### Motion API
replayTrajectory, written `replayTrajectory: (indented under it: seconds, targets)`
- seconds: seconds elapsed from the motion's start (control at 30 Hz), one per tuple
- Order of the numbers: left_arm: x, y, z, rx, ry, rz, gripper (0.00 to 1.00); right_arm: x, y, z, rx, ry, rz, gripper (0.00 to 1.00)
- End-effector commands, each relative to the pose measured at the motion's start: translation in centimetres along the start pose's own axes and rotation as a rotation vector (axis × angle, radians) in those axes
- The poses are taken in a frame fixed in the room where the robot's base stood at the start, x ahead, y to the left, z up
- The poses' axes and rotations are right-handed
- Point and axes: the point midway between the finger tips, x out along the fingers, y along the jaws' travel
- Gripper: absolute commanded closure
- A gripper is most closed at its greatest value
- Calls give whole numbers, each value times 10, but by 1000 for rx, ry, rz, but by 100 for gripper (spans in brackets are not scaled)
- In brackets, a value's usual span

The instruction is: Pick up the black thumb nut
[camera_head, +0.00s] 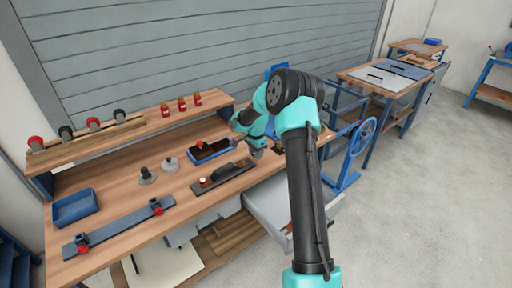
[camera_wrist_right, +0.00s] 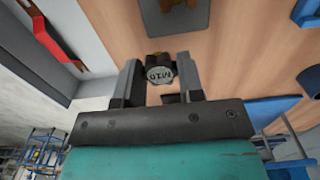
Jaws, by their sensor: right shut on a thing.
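The black thumb nut (camera_wrist_right: 160,73), with a grey face marked "M10", sits between the fingers of my right gripper (camera_wrist_right: 158,82) in the right wrist view. The fingers are shut on its two sides, and wooden bench top shows behind it. In the head view my right arm reaches over the right part of the bench; its own links hide much of the gripper, and I cannot make out the nut there. My left gripper is in neither view.
The bench carries a blue bin (camera_head: 75,207), a blue rail (camera_head: 120,227) with red knobs, a blue tray (camera_head: 208,155), a dark board (camera_head: 222,177) and two grey pedestals. A raised shelf behind holds several knobs and red bottles. A grey drawer (camera_head: 268,212) stands open in front.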

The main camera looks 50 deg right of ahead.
Motion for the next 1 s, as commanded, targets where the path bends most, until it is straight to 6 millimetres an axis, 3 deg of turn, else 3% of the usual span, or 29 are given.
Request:
replayTrajectory:
  seconds: [0.2,0.4,1.0]
  targets:
    - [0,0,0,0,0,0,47,-4,28,22,-1,0,1,87]
    - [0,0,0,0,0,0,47,-5,41,33,0,0,0,87]
    - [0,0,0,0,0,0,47,-5,43,34,0,0,-1,87]
